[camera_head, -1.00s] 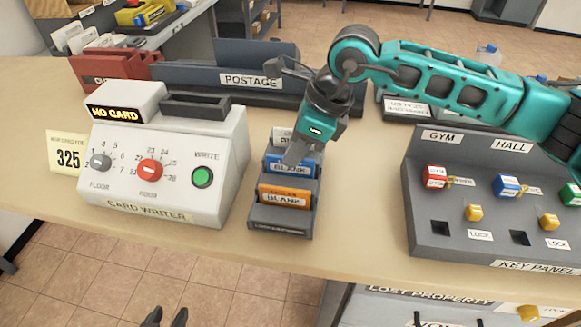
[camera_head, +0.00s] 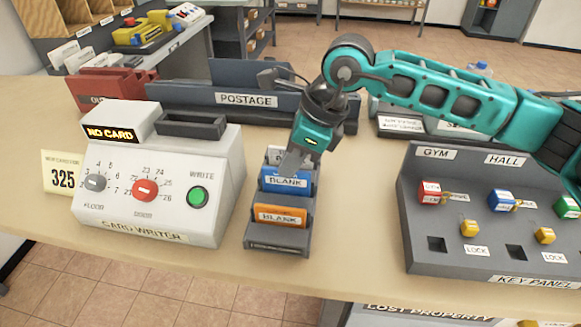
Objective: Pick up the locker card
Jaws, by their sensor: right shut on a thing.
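A card rack (camera_head: 276,249) stands on the counter and holds a blue card (camera_head: 285,182) labelled BLANK, an orange card (camera_head: 279,216) labelled BLANK in front, and a whitish card (camera_head: 273,155) behind. My right gripper (camera_head: 291,166) points down over the rack and is shut on the top edge of the blue card. The blue card is still in its slot. The fingers partly hide the blue and whitish cards. My left gripper is not in view.
The card writer (camera_head: 160,190) stands left of the rack, its display reading NO CARD. A sign (camera_head: 63,178) beside it shows 325. The key panel (camera_head: 480,180) is at right. The postage tray (camera_head: 215,98) lies behind. Bare counter (camera_head: 355,215) separates rack and panel.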

